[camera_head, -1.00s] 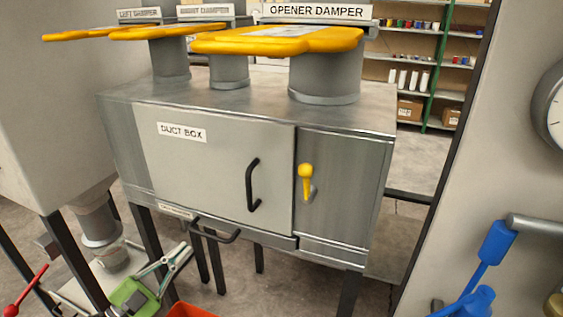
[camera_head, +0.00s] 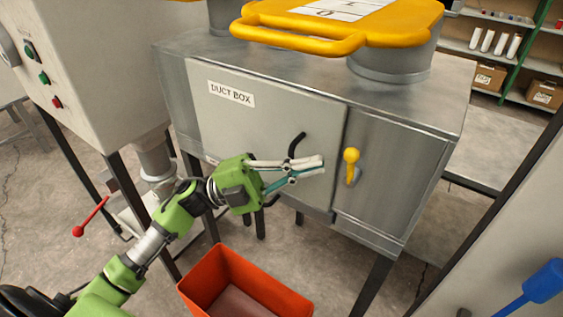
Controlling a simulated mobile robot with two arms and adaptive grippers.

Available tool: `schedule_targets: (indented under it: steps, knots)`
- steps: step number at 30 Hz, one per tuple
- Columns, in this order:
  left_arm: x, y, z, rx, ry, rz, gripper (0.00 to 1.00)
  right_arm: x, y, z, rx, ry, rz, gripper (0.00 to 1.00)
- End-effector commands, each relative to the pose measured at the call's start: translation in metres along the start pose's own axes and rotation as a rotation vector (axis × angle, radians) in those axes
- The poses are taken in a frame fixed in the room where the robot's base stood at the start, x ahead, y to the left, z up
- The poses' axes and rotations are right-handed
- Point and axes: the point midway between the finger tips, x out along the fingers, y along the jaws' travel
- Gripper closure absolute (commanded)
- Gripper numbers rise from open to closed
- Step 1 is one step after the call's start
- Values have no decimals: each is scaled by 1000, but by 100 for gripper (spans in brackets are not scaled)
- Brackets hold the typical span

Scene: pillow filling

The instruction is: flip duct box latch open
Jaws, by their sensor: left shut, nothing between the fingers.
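The grey metal duct box (camera_head: 225,125) stands on dark legs, with its labelled door closed. The black door handle (camera_head: 297,143) is partly hidden behind my left gripper. My left gripper (camera_head: 322,164) is shut and empty. Its fingertips point right, in front of the door and a little left of the latch, apart from it in the picture. My right gripper is not in view.
An orange bin (camera_head: 245,285) stands on the floor below the box. A yellow damper handle (camera_head: 340,25) overhangs the box top. A control cabinet (camera_head: 95,70) stands at left, with a red-knobbed lever (camera_head: 90,217) below. A blue-handled valve (camera_head: 543,281) is at lower right.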

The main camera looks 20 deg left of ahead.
Motion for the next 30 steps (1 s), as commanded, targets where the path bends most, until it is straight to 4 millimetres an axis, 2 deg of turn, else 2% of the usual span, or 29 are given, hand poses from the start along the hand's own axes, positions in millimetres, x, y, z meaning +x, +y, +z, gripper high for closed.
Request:
schedule_targets:
  steps: [1,6,20,30]
  knots:
    - [10,-4,-1,-1,-1,-3,100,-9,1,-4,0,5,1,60]
    - [28,-2,0,-3,-2,-1,100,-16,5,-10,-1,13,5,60]
    - [33,1,1,-1,-4,1,100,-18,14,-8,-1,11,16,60]
    - [49,-4,-4,61,-1,115,100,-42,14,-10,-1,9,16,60]
